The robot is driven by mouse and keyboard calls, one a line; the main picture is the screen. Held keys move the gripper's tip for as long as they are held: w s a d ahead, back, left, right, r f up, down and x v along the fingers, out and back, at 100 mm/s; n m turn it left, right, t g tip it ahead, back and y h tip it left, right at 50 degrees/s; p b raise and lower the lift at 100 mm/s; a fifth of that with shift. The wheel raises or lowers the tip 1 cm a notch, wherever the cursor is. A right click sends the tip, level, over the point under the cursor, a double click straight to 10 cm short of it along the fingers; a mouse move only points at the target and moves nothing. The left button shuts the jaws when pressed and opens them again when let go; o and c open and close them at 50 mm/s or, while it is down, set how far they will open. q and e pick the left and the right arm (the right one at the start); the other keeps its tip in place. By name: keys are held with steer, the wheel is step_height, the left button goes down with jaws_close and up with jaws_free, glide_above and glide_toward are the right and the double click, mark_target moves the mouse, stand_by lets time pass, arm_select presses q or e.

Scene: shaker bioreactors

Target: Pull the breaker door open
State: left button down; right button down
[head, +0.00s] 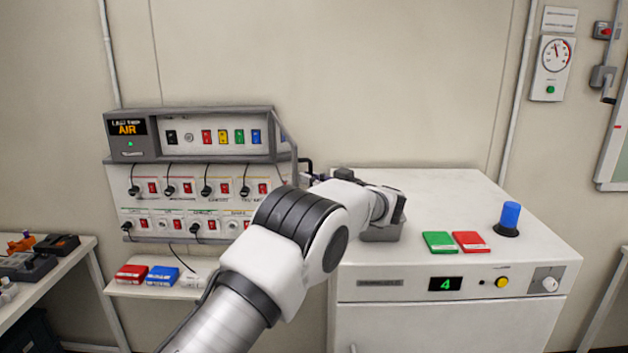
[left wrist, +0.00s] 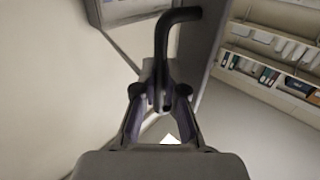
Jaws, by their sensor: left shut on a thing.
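The breaker door (head: 287,138) is a grey panel seen nearly edge-on at the right side of the breaker box (head: 190,111). It stands out from the box front, and the row of coloured switches is exposed. A bent black handle (left wrist: 166,40) is on the door, which fills a grey strip in the left wrist view (left wrist: 203,52). My left gripper (left wrist: 160,100) is shut on the lower end of this handle. In the head view, my left gripper (head: 314,178) is small and partly hidden by my own arm. My right gripper is not in view.
A white cabinet (head: 450,220) with green and red boxes and a blue knob stands on the right, close beneath my left wrist. Sockets with plugged cables (head: 200,190) sit below the breaker box. A small shelf (head: 150,290) holds red and blue boxes.

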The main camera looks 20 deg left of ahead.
arm_select(q)
steer(key=shift+r, duration=0.25)
steer(key=shift+a+r, duration=0.1)
steer(key=c, duration=1.2)
jaws_free()
steer(key=shift+c, duration=0.2)
steer(key=shift+a, duration=0.1)
steer(key=shift+f, duration=0.2)
steer(key=v, duration=1.2)
